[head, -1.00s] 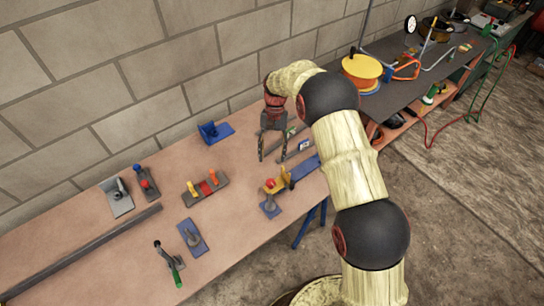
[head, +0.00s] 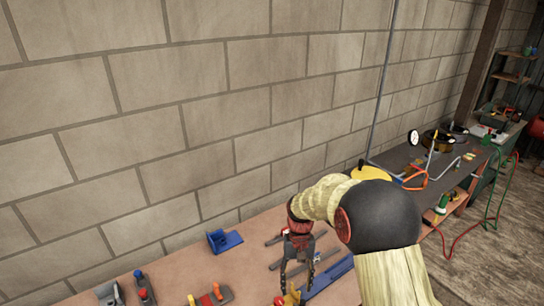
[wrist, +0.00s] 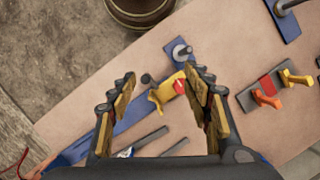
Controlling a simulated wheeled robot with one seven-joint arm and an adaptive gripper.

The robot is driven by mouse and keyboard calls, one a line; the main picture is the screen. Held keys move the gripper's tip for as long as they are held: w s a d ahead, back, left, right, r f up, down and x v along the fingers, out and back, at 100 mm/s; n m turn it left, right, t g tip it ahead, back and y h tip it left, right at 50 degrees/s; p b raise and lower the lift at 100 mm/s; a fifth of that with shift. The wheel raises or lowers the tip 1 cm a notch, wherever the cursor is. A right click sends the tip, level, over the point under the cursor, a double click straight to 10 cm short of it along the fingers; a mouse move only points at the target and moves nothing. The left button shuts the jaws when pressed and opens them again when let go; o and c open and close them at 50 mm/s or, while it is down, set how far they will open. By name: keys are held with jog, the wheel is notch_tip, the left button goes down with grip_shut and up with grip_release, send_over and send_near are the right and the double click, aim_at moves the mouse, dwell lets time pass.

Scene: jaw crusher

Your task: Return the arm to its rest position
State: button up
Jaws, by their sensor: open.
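My gripper (head: 297,277) is open and empty above the workbench (head: 262,258) in the head view. In the wrist view, my gripper (wrist: 160,98) shows its two fingers spread apart. Between and beyond them, a yellow tool with a red knob (wrist: 168,93) lies on the bench with nothing held. My arm reaches out from the lower right of the head view, bent at a dark joint. The lower arm is cut off by the frame.
A blue bracket-like tool (head: 224,241) lies near the block wall (head: 200,120). A long blue bar (head: 328,278) and dark bars lie by the gripper. A red-and-yellow tool (head: 211,297) is at the bottom edge. A dark table (head: 405,160) with clutter stands at right.

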jog(key=s+d+r+t+b, duration=0.2)
jog(key=s+d+r+t, duration=0.2)
jog(key=s+r, duration=0.7)
jog(key=s+d+r+t+b, duration=0.2)
jog(key=s+d+r+t, duration=0.3)
jog(key=s+r, duration=0.7)
jog(key=shift+s+d, duration=0.95)
jog(key=shift+d, duration=0.1)
